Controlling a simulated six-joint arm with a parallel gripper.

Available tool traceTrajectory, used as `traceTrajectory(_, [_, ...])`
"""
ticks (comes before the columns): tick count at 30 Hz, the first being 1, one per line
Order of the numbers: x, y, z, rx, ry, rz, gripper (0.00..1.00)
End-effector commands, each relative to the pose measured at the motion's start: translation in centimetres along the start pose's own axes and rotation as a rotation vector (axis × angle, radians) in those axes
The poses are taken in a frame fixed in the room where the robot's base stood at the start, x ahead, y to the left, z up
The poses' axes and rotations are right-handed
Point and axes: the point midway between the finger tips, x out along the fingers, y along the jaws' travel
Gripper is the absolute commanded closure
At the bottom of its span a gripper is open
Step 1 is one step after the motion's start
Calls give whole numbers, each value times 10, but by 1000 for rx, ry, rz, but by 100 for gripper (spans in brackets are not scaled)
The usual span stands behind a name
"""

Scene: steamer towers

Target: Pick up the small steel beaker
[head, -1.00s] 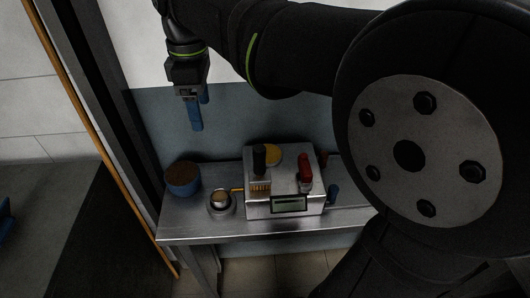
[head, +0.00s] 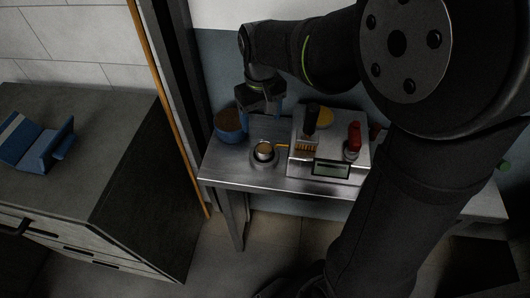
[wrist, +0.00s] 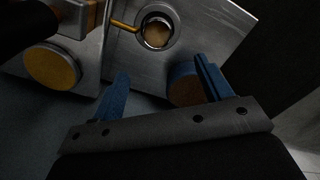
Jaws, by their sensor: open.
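The small steel beaker (head: 264,150) looks like a round, shiny metal cup with a brownish inside. It stands on the steel table, left of a metal box with a display, and seems to sit in a wider round metal base. In the wrist view the beaker (wrist: 157,31) lies beyond the fingertips, near the top middle. My gripper (head: 262,108) is above and behind the beaker, with its blue fingers pointing down. In the wrist view my gripper (wrist: 162,70) is open, and nothing is between its fingers.
A blue pot with a brown top (head: 229,124) stands left of the beaker, near one finger. The metal box (head: 331,170) carries a brush, a red item and a yellow disc (head: 325,118). An orange rod (wrist: 123,26) runs from the box to the beaker. The table's front left is clear.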

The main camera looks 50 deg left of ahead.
Motion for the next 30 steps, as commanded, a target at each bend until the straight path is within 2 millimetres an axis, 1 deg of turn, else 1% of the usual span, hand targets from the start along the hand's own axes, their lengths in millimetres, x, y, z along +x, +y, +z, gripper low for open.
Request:
traceTrajectory(1, [13,0,1,0,-5,-1,28])
traceTrajectory(3, [27,0,1,0,-4,-1,28])
traceTrajectory(7, [48,0,1,-1,-3,-1,28])
traceTrajectory(9, [54,0,1,-1,-2,0,28])
traceTrajectory(14, [64,0,2,-1,-1,0,28])
traceTrajectory(20, [92,3,10,-1,-5,-1,28])
traceTrajectory(24, [108,3,8,-1,-2,0,28])
traceTrajectory(30, [112,2,8,-1,0,0,28])
